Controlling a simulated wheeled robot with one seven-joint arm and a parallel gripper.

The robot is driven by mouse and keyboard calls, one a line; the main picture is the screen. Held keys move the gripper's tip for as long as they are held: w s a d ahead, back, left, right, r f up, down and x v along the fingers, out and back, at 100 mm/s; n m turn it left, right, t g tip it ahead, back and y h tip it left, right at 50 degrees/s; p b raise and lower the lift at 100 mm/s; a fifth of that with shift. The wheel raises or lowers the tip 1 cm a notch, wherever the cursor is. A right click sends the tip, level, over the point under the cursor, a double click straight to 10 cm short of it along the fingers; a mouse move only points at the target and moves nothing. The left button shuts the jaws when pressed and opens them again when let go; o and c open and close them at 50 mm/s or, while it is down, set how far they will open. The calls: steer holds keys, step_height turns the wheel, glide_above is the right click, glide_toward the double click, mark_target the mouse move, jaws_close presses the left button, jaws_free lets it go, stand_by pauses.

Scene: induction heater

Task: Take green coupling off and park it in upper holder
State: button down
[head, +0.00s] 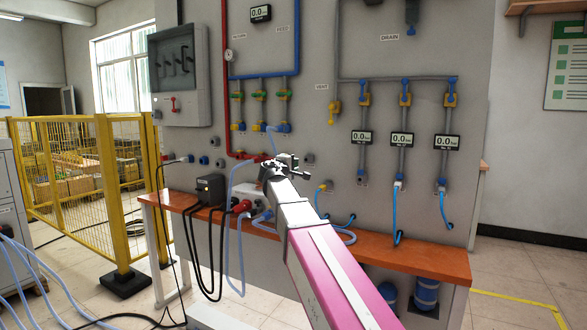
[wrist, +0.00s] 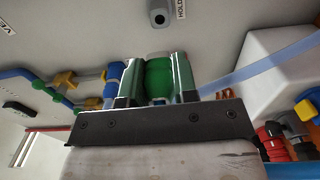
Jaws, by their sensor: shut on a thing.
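My gripper (head: 274,168) is in front of the grey panel, above the wooden bench. In the wrist view, its two fingers (wrist: 158,62) are shut on the green coupling (wrist: 158,78), one on each side. The coupling is a green cylinder with a paler ring at its far end. Whether its far end touches anything is hard to tell. In the head view my gripper and arm hide the coupling. A grey round holder (wrist: 158,16) with a dark centre sits on the panel beyond the fingertips, next to a partly cut-off "HOLD" label (wrist: 181,8).
A pale blue hose (wrist: 262,72) runs to the right of the fingers. A white box (wrist: 275,62) and red couplings (wrist: 272,138) are at the right. The wooden bench (head: 420,262) carries a black box (head: 210,188) and hoses. Yellow fencing (head: 70,180) stands left.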

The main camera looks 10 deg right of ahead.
steer(key=x, duration=0.7)
steer(key=shift+w+d, duration=0.25)
stand_by(0.5)
steer(key=shift+w+d, duration=0.4)
steer(key=shift+w, duration=0.15)
stand_by(1.8)
steer(key=c, duration=0.8)
jaws_free()
steer(key=shift+s, duration=0.1)
